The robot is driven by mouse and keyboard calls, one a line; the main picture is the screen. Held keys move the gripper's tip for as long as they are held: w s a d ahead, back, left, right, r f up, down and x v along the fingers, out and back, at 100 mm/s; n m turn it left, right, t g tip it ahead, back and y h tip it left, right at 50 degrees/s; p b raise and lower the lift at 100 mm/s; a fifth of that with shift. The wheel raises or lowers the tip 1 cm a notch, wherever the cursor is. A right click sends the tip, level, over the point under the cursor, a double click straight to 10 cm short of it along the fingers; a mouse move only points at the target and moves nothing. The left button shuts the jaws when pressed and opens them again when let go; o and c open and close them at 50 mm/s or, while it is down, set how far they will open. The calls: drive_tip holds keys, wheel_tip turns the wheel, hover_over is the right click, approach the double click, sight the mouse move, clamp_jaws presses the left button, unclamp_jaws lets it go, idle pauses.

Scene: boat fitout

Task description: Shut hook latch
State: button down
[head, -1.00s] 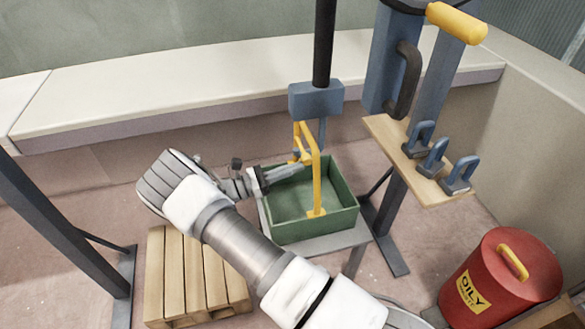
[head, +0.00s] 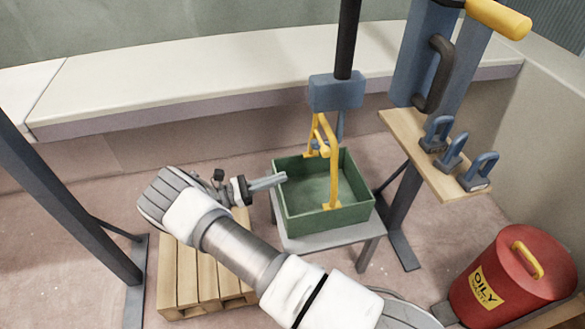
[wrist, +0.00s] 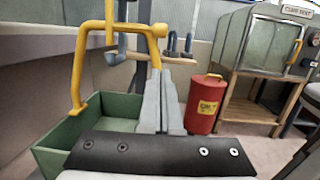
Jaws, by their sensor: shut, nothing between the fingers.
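A blue-grey hook (head: 339,126) hangs under a blue block (head: 336,92). In the wrist view its curved lower part (wrist: 114,57) shows just below the top bar of the yellow bail (wrist: 84,60). The bail (head: 333,180) stands up from a green crate (head: 290,222), and its top is at the hook. I cannot clearly make out the latch or whether it is closed. My gripper (head: 283,178) is shut and empty, left of the bail and apart from it, over the crate's left rim. Its fingers (wrist: 155,85) also show in the wrist view.
The crate rests on a grey stand (head: 325,237). A wooden shelf (head: 415,152) with several blue shackles is at right. A red oily-waste bin (head: 510,275) stands lower right. A wooden pallet (head: 185,275) lies under my arm. A long bench (head: 200,85) runs behind.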

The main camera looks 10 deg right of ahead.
drive_tip(key=a, duration=0.1)
drive_tip(key=a+f, duration=0.1)
drive_tip(key=a, duration=0.1)
drive_tip(key=shift+s+f, duration=0.1)
idle(0.5)
drive_tip(key=s+d+r+m+g+y, duration=0.1)
drive_tip(key=s+d+r+m+y, duration=0.2)
drive_tip(key=r, duration=0.4)
drive_tip(key=s+d+r+m+g+y, duration=0.2)
drive_tip(key=r+m+y, duration=0.2)
drive_tip(key=r+y, duration=0.15)
drive_tip(key=s+d+r+m+g+y, duration=0.1)
drive_tip(key=s+d+r+m+y, duration=0.2)
drive_tip(key=r, duration=0.4)
drive_tip(key=s+a+r+m+t+y, duration=0.1)
drive_tip(key=s+r+m+t+y, duration=0.4)
drive_tip(key=s, duration=0.4)
drive_tip(key=s+r+m+t+y, duration=0.4)
drive_tip(key=s+r, duration=0.2)
drive_tip(key=s, duration=0.3)
wheel_tip(320, 180, up, 22)
drive_tip(key=p, duration=2.1)
drive_tip(key=shift+w+f, duration=0.2)
drive_tip(key=shift+w, duration=0.05)
